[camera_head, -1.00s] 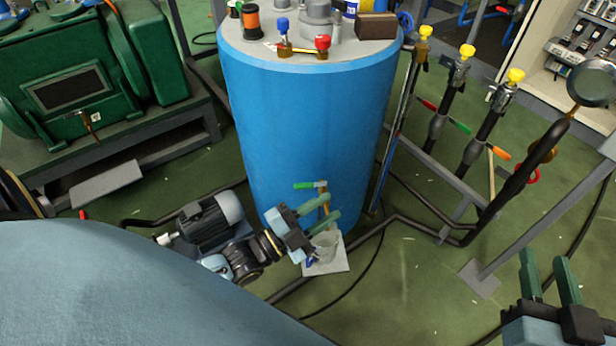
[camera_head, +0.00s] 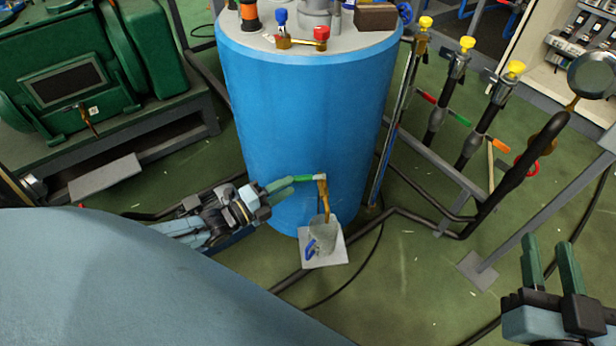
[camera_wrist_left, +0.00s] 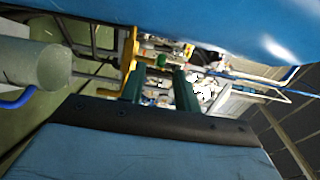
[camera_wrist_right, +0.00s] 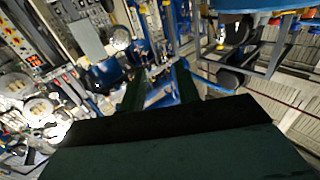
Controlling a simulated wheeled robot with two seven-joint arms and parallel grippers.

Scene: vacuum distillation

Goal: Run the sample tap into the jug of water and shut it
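The brass sample tap (camera_head: 324,197) comes out low on the blue tank (camera_head: 300,130). Its green-gripped lever (camera_head: 304,178) points left. The clear jug (camera_head: 325,237), with a blue handle, stands upright under the tap on a pale plate (camera_head: 325,261); I cannot tell its water level. My left gripper (camera_head: 288,187) is open just left of the tap, fingertips close to the lever's green end. In the left wrist view the green end (camera_wrist_left: 162,60) shows between the fingertips; I cannot tell if they touch. My right gripper (camera_head: 548,262) is open and empty, far from the tap.
A black hose (camera_head: 345,285) runs on the floor near the plate. Dark pipes with yellow-capped valves (camera_head: 466,43) stand right of the tank, and a green machine (camera_head: 80,85) at the left. The floor between the plate and my right gripper is mostly clear.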

